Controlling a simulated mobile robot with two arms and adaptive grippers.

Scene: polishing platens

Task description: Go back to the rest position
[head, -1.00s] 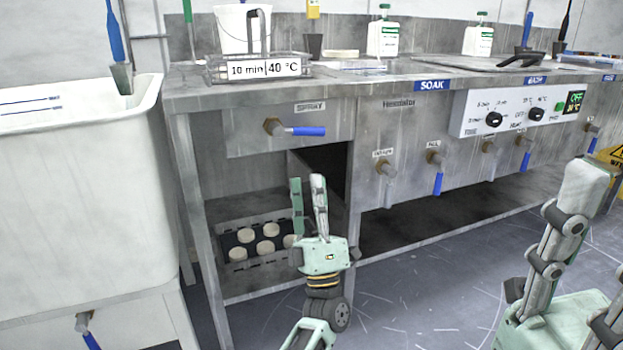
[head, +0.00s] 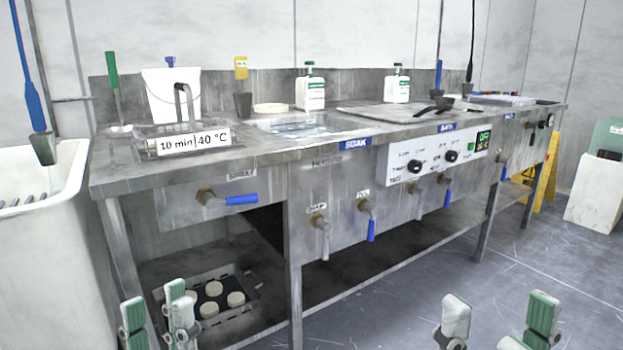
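My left gripper (head: 154,304) shows at the bottom left of the head view, only by its upper fingers. They stand apart with nothing between them, in front of the low shelf under the bench. My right gripper (head: 498,308) shows at the bottom right, also cut off by the lower edge. Its fingers are wide apart and empty, with floor behind them. Both palms and wrists are out of the picture. Neither gripper is seen touching anything.
A steel bench (head: 270,155) with valves and a control panel (head: 435,158) stands ahead. A tray of pale discs (head: 256,290) sits on its low shelf. A white tub (head: 50,250) is at left, a yellow sign (head: 552,165) at right. The floor (head: 400,300) at front right is clear.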

